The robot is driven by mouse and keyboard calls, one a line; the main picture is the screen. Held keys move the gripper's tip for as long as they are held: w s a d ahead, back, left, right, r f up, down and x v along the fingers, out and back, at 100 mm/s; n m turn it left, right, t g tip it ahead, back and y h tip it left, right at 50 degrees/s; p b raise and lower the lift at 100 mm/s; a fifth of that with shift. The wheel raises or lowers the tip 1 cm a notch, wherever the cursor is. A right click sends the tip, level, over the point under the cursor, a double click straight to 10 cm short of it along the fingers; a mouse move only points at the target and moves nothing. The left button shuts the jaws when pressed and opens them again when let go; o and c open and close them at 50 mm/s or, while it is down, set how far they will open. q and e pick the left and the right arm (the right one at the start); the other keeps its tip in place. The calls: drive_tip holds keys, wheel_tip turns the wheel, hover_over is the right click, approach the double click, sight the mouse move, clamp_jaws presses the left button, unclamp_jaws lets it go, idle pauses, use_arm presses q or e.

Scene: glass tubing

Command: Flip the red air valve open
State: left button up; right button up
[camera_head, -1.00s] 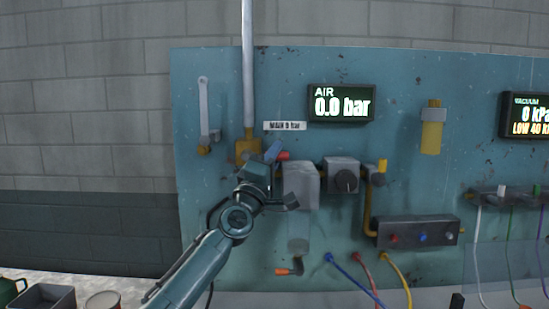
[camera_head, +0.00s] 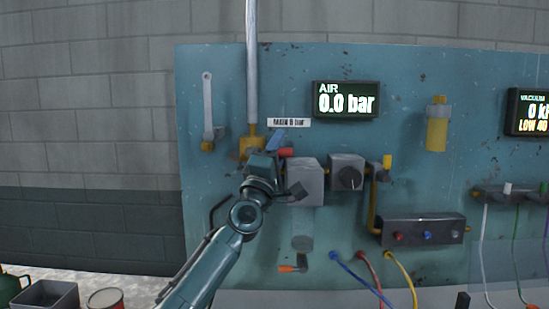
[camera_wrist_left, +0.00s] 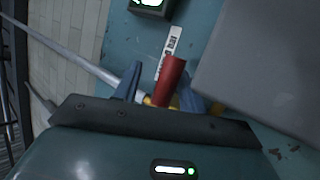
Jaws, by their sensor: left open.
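The red air valve handle (camera_head: 286,153) sticks out to the right beside the brass fitting (camera_head: 249,147) at the foot of the grey pipe, in the head view. My left gripper (camera_head: 273,147) is at the valve, partly covering it. In the left wrist view the red handle (camera_wrist_left: 172,82) stands between the two blue fingers of my open left gripper (camera_wrist_left: 163,92). I cannot tell whether either finger touches it. The valve body is mostly hidden. The air display (camera_head: 346,100) reads 0.0 bar. My right gripper is not in view.
A grey box-shaped unit (camera_head: 306,182) stands close to the right of the valve, with a knobbed regulator (camera_head: 347,172) beyond it. A vertical grey pipe (camera_head: 251,65) rises above the valve. A wrench-like tool (camera_head: 207,105) hangs at left.

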use_arm(q)
drive_tip(key=shift+s+a+f+p, duration=0.15)
drive_tip(key=shift+s+f+p, duration=0.15)
drive_tip(key=shift+s+p, duration=0.15)
drive_tip(key=p+v, duration=0.2)
drive_tip(key=v, duration=1)
drive_tip(key=shift+p, duration=0.35)
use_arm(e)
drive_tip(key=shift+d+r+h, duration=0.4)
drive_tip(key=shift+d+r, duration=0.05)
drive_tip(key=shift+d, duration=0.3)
use_arm(q)
drive_tip(key=shift+w+a, duration=0.1)
